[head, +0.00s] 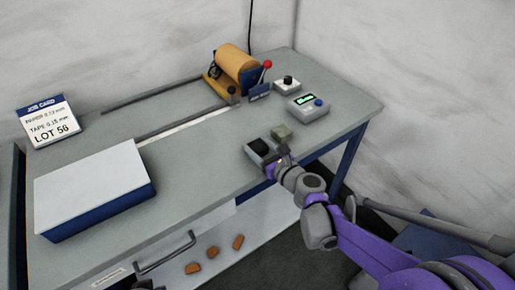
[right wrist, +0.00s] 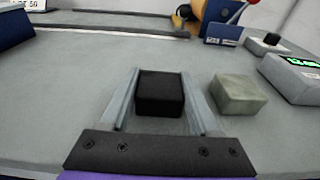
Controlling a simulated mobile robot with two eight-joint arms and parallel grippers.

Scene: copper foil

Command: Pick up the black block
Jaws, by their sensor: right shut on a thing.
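The black block (head: 259,147) is near the front right edge of the grey bench top. It also shows in the right wrist view (right wrist: 160,92), between the two pale fingers of my right gripper (right wrist: 158,80). My right gripper (head: 263,153) is shut on the block, a finger along each side. I cannot tell whether the block is resting on the bench or slightly raised. My left gripper is not in view.
A grey-green block (head: 281,132) sits close to the right of my right gripper. Behind are a device with a green display (head: 308,106), a black-knobbed box (head: 286,84) and a copper-coloured roll (head: 236,66). A white-topped blue box (head: 92,183) stands left. The bench middle is clear.

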